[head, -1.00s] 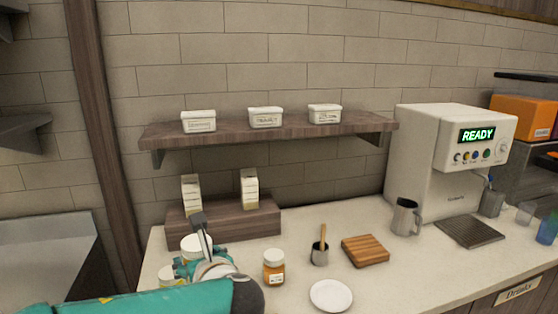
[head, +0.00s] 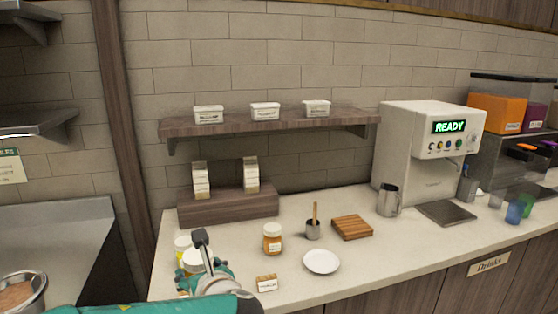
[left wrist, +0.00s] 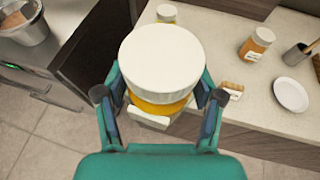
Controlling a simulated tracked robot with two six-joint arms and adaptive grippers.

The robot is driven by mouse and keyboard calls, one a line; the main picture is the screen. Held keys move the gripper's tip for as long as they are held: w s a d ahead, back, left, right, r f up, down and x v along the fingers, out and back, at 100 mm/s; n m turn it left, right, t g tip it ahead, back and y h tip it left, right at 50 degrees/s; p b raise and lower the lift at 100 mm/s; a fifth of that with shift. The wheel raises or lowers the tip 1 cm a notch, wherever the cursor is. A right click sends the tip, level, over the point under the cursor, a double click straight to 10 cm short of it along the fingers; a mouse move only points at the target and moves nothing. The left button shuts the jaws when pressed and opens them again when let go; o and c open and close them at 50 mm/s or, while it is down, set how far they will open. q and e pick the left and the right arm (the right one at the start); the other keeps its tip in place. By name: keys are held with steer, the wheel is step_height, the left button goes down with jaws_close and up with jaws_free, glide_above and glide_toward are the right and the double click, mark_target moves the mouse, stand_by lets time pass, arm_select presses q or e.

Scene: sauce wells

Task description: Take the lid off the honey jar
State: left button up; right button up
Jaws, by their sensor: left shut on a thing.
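My left gripper (left wrist: 160,97) is shut on a jar with a wide white lid (left wrist: 162,58); a finger stands on each side of it. Yellow shows just under the lid, with a pale piece below. I cannot tell whether the lid is seated or raised, or read a label. In the head view, my left gripper (head: 203,256) is at the counter's left end, partly hiding the white lid (head: 195,261). A second white-lidded yellow jar (head: 183,244) stands behind it. An amber jar with a pale lid (head: 272,240) stands apart to the right. My right gripper is out of view.
A small labelled block (head: 266,284) lies near the front edge. A white plate (head: 321,262), a cup with a wooden stick (head: 313,229) and a wooden board (head: 352,227) are to the right. A wooden riser (head: 228,205) stands behind. A metal bowl (left wrist: 22,24) is at left.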

arm_select(q)
steer(key=f, duration=0.5)
steer(key=shift+w+d, duration=0.25)
steer(key=shift+w, duration=0.15)
steer(key=s+a+f+n+g+y, duration=0.1)
steer(key=s+a+f+n+y, duration=0.1)
steer(key=s+f, duration=0.3)
steer(key=s+a+f+n+g+y, duration=0.2)
steer(key=s+f, duration=0.4)
steer(key=f, duration=0.8)
steer(key=shift+s+a, duration=0.15)
steer(key=shift+a, duration=0.1)
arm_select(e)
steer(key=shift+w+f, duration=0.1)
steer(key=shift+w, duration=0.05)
